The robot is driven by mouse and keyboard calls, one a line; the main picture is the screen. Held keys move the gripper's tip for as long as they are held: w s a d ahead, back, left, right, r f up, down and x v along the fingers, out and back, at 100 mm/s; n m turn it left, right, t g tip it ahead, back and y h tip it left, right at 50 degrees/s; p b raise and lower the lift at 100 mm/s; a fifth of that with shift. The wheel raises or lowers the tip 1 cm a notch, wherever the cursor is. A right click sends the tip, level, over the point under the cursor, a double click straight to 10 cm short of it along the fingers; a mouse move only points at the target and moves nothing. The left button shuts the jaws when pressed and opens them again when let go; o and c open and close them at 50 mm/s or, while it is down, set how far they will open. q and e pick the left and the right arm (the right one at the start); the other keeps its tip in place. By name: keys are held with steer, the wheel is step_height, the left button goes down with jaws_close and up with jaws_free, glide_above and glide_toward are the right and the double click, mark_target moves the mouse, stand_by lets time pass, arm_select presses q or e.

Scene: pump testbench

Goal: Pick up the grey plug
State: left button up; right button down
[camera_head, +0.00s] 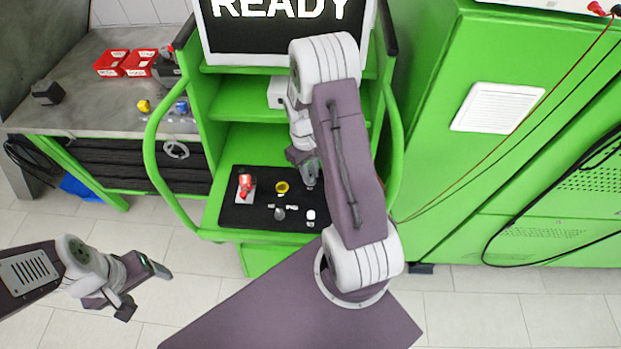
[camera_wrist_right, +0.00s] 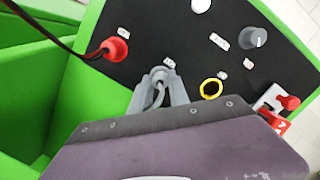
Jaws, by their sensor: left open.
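A small round grey piece (camera_wrist_right: 255,38) lies on the black mat in the right wrist view; it also shows near the mat's front in the head view (camera_head: 280,213). My right gripper (camera_head: 311,178) points down at the mat's right part. In the right wrist view, a second grey, rounded piece (camera_wrist_right: 160,76) shows at the fingers. I cannot tell which grey piece is the plug, or whether the fingers hold the second one. My left gripper (camera_head: 142,286) is open and empty, over the floor at the lower left, far from the mat.
The black mat (camera_head: 235,217) lies on the green cart shelf. It bears a yellow ring (camera_head: 282,187), a red-and-white part (camera_head: 245,184) and a white piece (camera_head: 311,215). A red plug (camera_wrist_right: 115,48) with a dark cable lies near the right gripper. A grey workbench (camera_head: 90,110) stands left.

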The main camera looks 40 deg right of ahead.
steer(key=shift+r, duration=0.1)
steer(key=shift+w+r, duration=0.1)
steer(key=shift+r, duration=0.15)
steer(key=r, duration=0.1)
steer(key=r+b, duration=0.1)
steer(key=s+r, duration=0.1)
steer(key=shift+a+r+b, duration=0.25)
steer(key=shift+r+b, duration=0.05)
steer(key=shift+r, duration=0.1)
steer(key=s+a+r+b, duration=0.1)
steer(key=s+a+r, duration=0.4)
steer(key=s, duration=0.4)
steer(key=shift+a+r+b, duration=0.25)
steer(key=shift+r+b, duration=0.1)
steer(key=shift+r, duration=0.4)
